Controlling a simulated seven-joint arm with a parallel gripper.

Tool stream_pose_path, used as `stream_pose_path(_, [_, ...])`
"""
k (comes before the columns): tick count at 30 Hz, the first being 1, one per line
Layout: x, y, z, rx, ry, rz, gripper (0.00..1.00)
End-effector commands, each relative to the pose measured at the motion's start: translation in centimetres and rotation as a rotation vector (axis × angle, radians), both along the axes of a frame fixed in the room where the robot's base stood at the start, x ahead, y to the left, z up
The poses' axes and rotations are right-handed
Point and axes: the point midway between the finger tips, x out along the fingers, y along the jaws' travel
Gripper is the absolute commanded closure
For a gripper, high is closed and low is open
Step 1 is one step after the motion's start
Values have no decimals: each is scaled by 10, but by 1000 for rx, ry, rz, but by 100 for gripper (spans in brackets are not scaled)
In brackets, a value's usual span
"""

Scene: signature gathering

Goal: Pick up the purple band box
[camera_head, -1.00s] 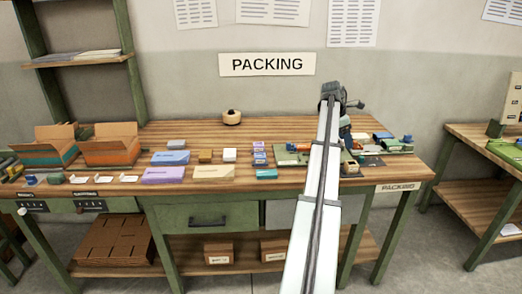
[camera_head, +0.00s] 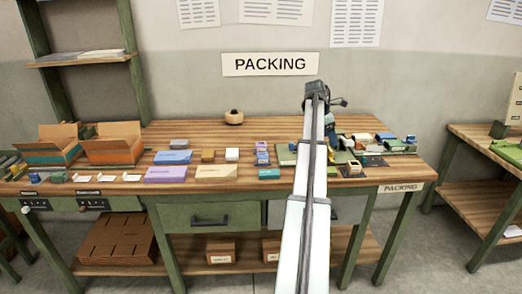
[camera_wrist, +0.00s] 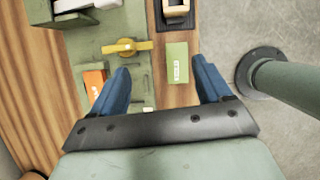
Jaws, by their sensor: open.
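A flat lilac-purple box (camera_head: 166,174) lies near the front of the packing table, left of middle, in the head view. A smaller purple-topped box (camera_head: 262,146) lies at the back of a short row near the table's middle. I cannot tell which one has the purple band. My gripper (camera_wrist: 162,70) is open and empty, with its two blue fingers apart in the wrist view. A small green box with a white label (camera_wrist: 177,63) shows between and beyond the fingertips. Neither purple box shows in the wrist view, and my arm covers part of the table.
A blue box (camera_head: 173,157) and a cream box (camera_head: 216,172) lie near the lilac one. Open cartons (camera_head: 114,149) stand at left. A tape roll (camera_head: 234,117) stands at the back. An orange item (camera_wrist: 95,82) and a yellow knob (camera_wrist: 126,47) are near the gripper.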

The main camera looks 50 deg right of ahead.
Motion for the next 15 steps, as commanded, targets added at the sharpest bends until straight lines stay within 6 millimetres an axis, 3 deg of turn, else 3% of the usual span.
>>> stream_pose_path(1, [26,7,0,1,1,31,22])
stream_pose_path(3, [53,12,0,3,2,61,22])
stream_pose_path(15, [182,37,2,49,-37,193,22])
